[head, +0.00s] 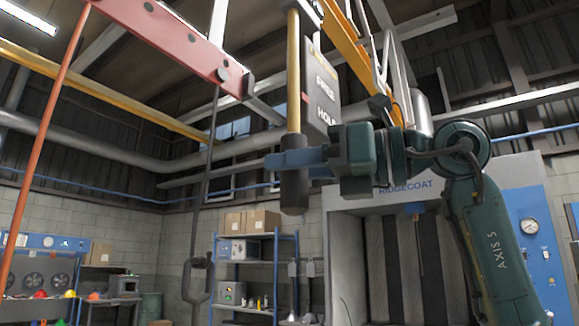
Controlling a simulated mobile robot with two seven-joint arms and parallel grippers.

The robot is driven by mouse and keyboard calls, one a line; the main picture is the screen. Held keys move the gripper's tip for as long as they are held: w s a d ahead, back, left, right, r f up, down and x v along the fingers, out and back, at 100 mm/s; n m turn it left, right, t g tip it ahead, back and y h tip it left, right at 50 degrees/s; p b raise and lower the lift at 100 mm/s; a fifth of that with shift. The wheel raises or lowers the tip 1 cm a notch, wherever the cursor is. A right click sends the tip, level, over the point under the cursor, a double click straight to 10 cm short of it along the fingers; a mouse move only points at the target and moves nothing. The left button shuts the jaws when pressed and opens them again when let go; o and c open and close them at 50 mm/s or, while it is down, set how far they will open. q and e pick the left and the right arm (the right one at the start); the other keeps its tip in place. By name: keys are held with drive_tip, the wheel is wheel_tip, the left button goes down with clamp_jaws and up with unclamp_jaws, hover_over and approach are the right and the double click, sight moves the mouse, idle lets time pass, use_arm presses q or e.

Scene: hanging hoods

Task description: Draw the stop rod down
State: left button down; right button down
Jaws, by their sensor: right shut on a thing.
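A yellow rod (293,75) hangs straight down from above in the middle of the head view, with a thick dark grip (294,198) at its lower end. I take it to be the stop rod. My right gripper (292,160) comes in from the right, its blue fingers shut on the dark grip. The grip's bottom end shows below the fingers. A grey plate (322,85) with lettering hangs just behind and right of the rod; its lower word looks like HOLD. My left gripper is not in view.
An orange-red rod (48,150) hangs at the left from a red beam (170,45). A dark rod (205,165) with a loop handle (197,280) hangs left of my gripper. A blue shelf (258,275) with boxes and a grey booth (350,260) stand behind.

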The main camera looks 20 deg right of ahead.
drive_tip(key=shift+a+f, duration=0.1)
drive_tip(key=shift+f, duration=0.2)
drive_tip(key=c, duration=1.4)
unclamp_jaws()
drive_tip(key=o, duration=0.4)
drive_tip(key=shift+r, duration=0.1)
drive_tip(key=shift+c, duration=0.2)
use_arm(q)
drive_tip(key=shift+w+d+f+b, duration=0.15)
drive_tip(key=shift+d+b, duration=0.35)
drive_tip(key=shift+b, duration=0.55)
use_arm(e)
drive_tip(key=v, duration=1.3)
drive_tip(key=shift+r, duration=0.15)
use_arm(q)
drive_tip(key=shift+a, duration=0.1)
use_arm(e)
drive_tip(key=shift+s, duration=0.1)
drive_tip(key=shift+d, duration=0.2)
